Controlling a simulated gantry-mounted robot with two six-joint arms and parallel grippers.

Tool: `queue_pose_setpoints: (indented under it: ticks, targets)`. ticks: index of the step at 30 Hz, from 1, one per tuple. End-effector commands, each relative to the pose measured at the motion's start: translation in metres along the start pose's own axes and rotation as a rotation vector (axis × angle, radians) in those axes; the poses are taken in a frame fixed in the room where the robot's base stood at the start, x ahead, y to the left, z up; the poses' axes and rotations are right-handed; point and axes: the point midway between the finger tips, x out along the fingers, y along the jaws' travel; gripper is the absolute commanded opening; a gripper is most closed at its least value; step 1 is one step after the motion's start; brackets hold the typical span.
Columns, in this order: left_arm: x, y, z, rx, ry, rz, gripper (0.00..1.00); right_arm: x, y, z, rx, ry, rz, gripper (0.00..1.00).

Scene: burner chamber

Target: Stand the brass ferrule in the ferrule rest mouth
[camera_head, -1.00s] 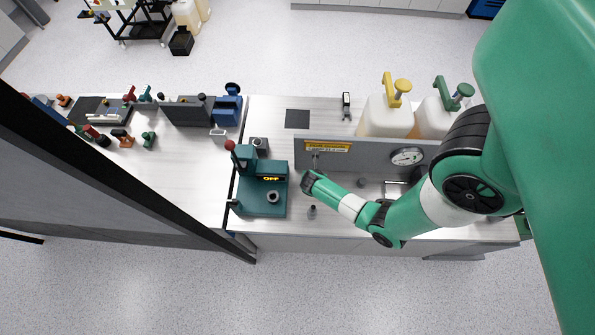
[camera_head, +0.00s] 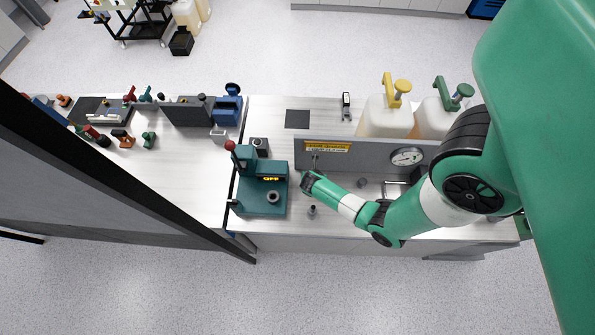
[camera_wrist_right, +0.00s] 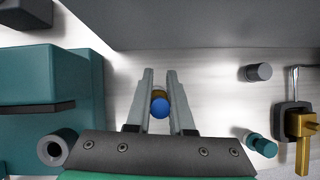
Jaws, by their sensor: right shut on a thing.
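I cannot tell for certain which part is the ferrule rest. A dark grey upright cylinder (camera_wrist_right: 258,72) stands to the right of the gripper, and it also shows in the head view (camera_head: 361,182). A small upright post (camera_head: 312,212) stands near the bench's front edge. My left gripper is not in view.
The teal machine (camera_head: 263,205) with an "OFF" display and a grey ring (camera_wrist_right: 57,148) stands left of the gripper. A grey panel (camera_head: 370,155) with a gauge stands behind. A teal-capped piece (camera_wrist_right: 262,145) and a brass valve (camera_wrist_right: 304,128) lie to the right.

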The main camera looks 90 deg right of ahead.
Motion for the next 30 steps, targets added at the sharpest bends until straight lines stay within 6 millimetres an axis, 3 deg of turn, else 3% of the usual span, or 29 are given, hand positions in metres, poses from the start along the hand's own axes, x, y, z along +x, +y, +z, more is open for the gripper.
queue_pose_setpoints:
  ticks: [30]
  targets:
    - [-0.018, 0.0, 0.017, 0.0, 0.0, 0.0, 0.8, 0.027, 0.0, -0.017, 0.0, -0.001, 0.001, 0.0]
